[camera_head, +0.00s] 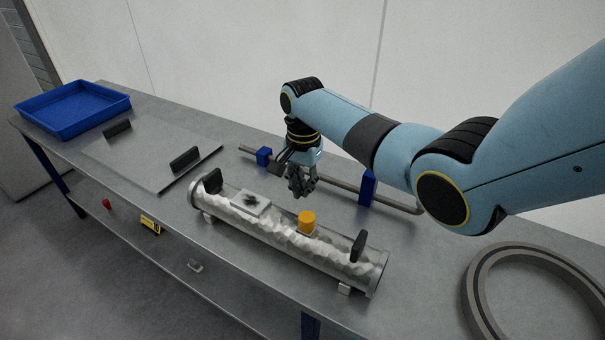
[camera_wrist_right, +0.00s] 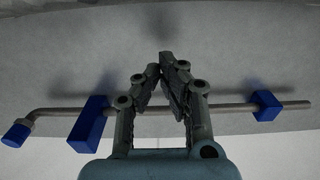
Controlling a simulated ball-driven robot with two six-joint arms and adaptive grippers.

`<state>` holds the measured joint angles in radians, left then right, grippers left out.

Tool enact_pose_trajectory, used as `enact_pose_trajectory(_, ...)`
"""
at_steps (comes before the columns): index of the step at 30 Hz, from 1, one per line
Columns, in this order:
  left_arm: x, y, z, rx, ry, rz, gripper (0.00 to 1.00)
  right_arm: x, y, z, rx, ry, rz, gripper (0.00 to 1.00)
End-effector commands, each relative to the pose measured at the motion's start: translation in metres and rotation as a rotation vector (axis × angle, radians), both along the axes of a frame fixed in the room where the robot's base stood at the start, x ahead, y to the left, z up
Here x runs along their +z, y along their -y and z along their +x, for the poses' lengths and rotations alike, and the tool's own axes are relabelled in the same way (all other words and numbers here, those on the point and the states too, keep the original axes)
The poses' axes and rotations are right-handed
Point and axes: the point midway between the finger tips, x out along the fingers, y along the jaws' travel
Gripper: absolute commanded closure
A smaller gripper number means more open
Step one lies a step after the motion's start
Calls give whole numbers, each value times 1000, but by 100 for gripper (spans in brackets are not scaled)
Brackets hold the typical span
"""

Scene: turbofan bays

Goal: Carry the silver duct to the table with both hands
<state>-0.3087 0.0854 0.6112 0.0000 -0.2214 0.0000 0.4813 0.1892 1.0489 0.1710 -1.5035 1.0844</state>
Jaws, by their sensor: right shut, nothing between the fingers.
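The silver duct (camera_head: 275,232) lies on the grey metal table (camera_head: 240,165), near its front edge. It has a black handle near each end, an orange cap (camera_head: 307,221) on top and a pale square plate with a dark mark. My right gripper (camera_head: 302,190) hangs just behind the duct, apart from it, pointing down. In the right wrist view its fingertips (camera_wrist_right: 168,65) meet with nothing between them. The duct does not show in the right wrist view. My left gripper is in neither view.
A thin pipe (camera_wrist_right: 222,107) on blue blocks (camera_wrist_right: 90,122) lies behind the duct. A flat panel (camera_head: 150,152) with black handles and a blue tray (camera_head: 72,110) are to the left. A large grey ring (camera_head: 484,290) lies at right. A pale wall stands behind.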

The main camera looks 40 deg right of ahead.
Motion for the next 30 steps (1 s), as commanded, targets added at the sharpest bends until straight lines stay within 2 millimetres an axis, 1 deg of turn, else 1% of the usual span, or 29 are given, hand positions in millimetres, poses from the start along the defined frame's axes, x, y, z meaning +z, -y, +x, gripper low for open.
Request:
enact_pose_trajectory(1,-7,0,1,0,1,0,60,-14,0,-1,0,-4,1,100)
enact_pose_trajectory(2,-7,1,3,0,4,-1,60,-17,-3,-2,1,-3,1,100)
enact_pose_trajectory(3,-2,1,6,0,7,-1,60,-12,-12,-4,3,0,2,100)
enact_pose_trajectory(4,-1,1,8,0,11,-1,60,-11,-16,-6,3,1,3,100)
enact_pose_trajectory(9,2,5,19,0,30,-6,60,-10,-32,-13,2,1,0,100)
enact_pose_trajectory(13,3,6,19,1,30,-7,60,-10,-37,-15,1,1,-1,100)
enact_pose_trajectory(23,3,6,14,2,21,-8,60,-10,-38,-16,0,0,0,100)
enact_pose_trajectory(26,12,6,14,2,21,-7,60,-7,-45,-18,0,-1,2,100)
enact_pose_trajectory(30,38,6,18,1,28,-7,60,-3,-70,-29,2,-3,5,100)
